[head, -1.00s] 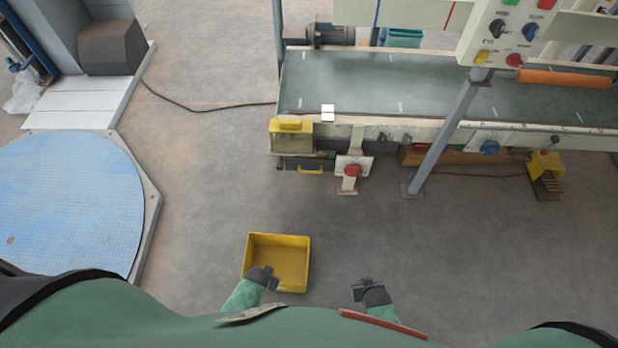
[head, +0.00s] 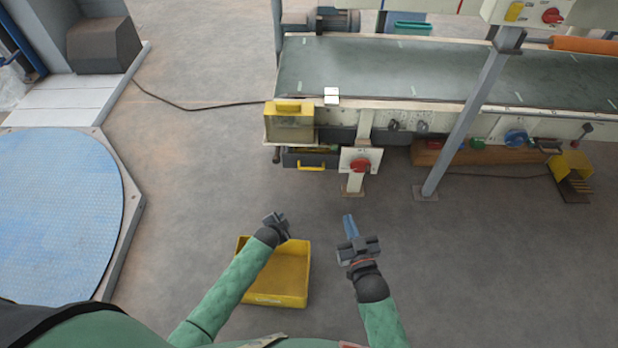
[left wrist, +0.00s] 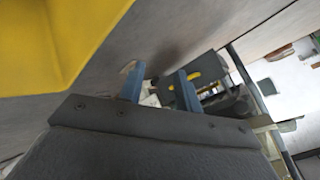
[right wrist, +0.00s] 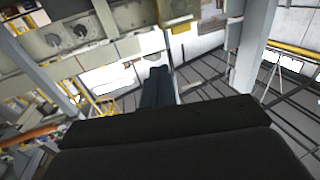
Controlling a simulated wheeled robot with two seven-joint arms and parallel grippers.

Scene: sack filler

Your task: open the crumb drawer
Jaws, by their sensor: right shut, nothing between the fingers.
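The crumb drawer (head: 294,160) is a dark drawer with a yellow handle (head: 311,168), low under the left end of the machine; how far in it sits is hard to tell. A dark box with a yellow handle (left wrist: 208,68), seemingly this drawer, shows tilted beyond my left fingers. My left gripper (head: 283,222) is open and empty, above the far rim of the yellow bin and short of the drawer. My right gripper (head: 348,224) is shut with nothing in it, right of the bin and short of the machine. Its blue fingers (right wrist: 158,75) lie together in the right wrist view.
A yellow bin (head: 272,297) stands on the floor below my left arm. A panel with a red knob (head: 360,166) is just right of the drawer. A grey slanted post (head: 462,125) stands farther right. The floor between my grippers and the drawer is clear.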

